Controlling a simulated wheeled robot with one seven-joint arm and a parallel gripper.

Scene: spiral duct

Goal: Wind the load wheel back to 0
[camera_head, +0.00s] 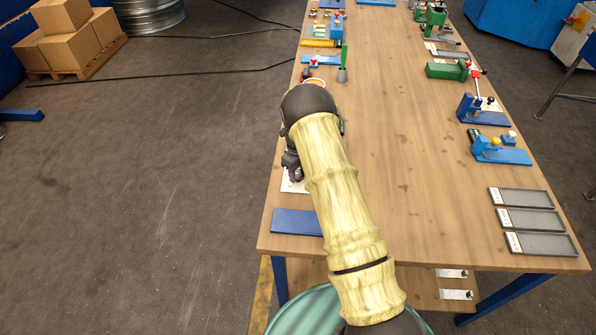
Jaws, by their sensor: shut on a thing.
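My gripper (292,163) shows only in part, at the left edge of the workbench, with my arm's pale yellow sleeve covering most of it. It points down over a white plate (290,187) on the bench. It is shut on a small dark purple part (297,175), which looks to be the load wheel. Most of that part is hidden by my gripper and arm. Its scale, its 0 mark and its present setting cannot be read.
A blue plate (297,222) lies in front on the wooden bench (400,150). A green-topped tool (342,65) stands behind. Three grey trays (525,220) and blue fixtures (500,152) line the right edge. The bench middle is clear. Boxes (70,45) stand on a pallet at left.

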